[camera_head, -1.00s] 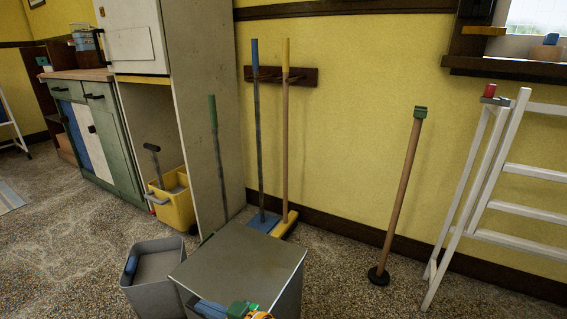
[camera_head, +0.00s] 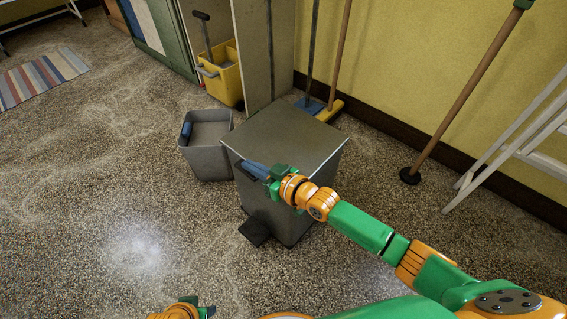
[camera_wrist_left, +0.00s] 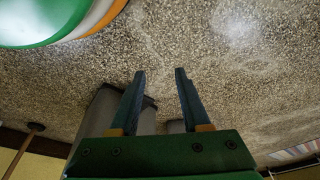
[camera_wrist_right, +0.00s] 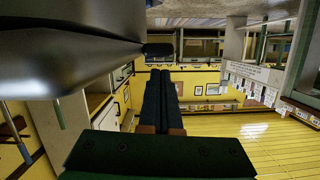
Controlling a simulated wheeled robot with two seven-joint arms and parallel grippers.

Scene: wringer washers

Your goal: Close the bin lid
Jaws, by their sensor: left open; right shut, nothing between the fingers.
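The grey bin (camera_head: 290,222) stands on the floor, with a dark pedal (camera_head: 255,232) at its foot. Its flat square lid (camera_head: 285,135) lies over the top; I cannot tell whether a gap remains under its front edge. My right gripper (camera_head: 254,170) is shut and empty at the bin's front, just below the lid's front edge; contact is unclear. In the right wrist view a large grey surface (camera_wrist_right: 60,45), likely the bin, fills the upper left beside the fingers (camera_wrist_right: 161,98). My left gripper (camera_wrist_left: 160,95) is open and empty, low at the head view's bottom edge.
A smaller open grey bin (camera_head: 205,150) stands left of the lidded one. Behind are a yellow bucket (camera_head: 222,78), a blue broom (camera_head: 308,103) and a yellow broom (camera_head: 330,110).

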